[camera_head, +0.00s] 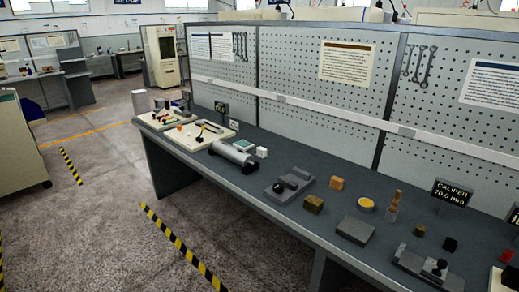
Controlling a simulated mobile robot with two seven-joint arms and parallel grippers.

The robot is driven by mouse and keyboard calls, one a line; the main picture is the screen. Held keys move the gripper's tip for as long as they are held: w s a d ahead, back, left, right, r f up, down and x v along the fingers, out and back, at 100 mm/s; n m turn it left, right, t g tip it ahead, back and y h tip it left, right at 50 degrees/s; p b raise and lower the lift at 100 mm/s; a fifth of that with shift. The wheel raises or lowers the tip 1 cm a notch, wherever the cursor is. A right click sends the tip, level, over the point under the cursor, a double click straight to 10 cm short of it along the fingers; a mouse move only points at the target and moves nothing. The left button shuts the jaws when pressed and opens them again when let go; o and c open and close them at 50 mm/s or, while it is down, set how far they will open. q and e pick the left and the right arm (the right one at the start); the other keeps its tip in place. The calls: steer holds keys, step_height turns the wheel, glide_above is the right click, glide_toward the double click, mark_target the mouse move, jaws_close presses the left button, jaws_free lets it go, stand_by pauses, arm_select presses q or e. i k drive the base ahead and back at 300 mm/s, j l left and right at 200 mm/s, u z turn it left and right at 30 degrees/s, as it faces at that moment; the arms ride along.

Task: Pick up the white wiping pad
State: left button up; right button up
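A small white block (262,152) sits on the dark grey workbench (275,219), just right of a green-topped item (243,145) and behind a grey cylinder (232,153). It is the only small loose white piece I can make out on the bench, but it is too small to tell for certain that it is the wiping pad. Neither of my grippers is in view.
The bench also holds a dark fixture (288,186), an orange block (337,184), a brown block (314,204), a grey slab (356,230), a brush (393,205) and a caliper sign (451,192). A pegboard (300,75) stands behind. Floor in front is clear.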

mark_target(261, 151)
steer(key=i+j+z, duration=0.1)
steer(key=i+j, duration=0.3)
steer(key=i+j+z, duration=0.1)
steer(key=i+j, duration=0.25)
steer(key=j, duration=0.25)
